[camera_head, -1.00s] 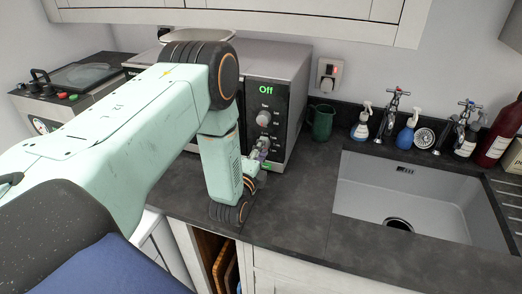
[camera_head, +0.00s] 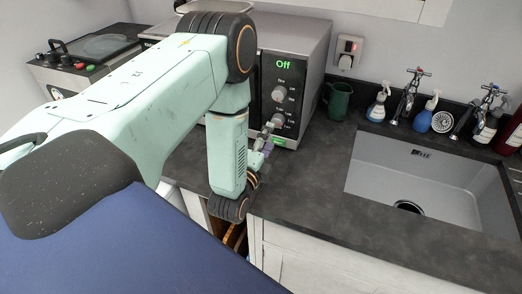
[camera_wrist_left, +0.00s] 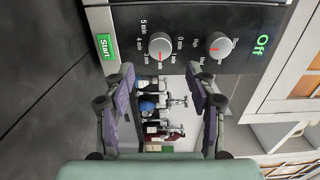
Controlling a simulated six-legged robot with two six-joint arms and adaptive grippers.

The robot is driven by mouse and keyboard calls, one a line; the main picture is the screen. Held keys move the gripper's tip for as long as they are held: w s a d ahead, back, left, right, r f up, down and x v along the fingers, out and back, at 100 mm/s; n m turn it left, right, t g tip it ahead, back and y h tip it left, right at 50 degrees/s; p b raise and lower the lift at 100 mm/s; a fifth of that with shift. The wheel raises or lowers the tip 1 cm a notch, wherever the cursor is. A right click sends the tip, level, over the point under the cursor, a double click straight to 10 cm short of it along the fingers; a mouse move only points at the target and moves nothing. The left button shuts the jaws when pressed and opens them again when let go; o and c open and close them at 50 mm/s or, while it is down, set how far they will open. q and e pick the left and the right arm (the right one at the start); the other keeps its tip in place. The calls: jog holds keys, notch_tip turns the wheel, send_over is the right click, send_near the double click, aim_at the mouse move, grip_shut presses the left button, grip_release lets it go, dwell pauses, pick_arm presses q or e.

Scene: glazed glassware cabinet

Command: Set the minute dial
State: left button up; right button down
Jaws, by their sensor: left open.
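The minute dial (camera_head: 278,120) is the lower round knob on the microwave's dark front panel. In the left wrist view the minute dial (camera_wrist_left: 160,46) shows a red mark and minute labels around it. My left gripper (camera_head: 268,136) is open in front of the lower panel; in the wrist view its fingertips (camera_wrist_left: 160,70) are spread to either side, with the dial just beyond the gap. I cannot tell whether they touch it. A second knob (camera_wrist_left: 216,44) sits beside the dial in the wrist view. My right gripper is not in view.
The microwave (camera_head: 310,60) display reads "Off". A green start button (camera_wrist_left: 106,46) sits near the minute dial. A green mug (camera_head: 339,101), spray bottles and taps stand right of it, behind the sink (camera_head: 430,180). The counter (camera_head: 300,185) in front is clear.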

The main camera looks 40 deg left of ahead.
pick_arm(q)
jog(key=shift+v, duration=2.8)
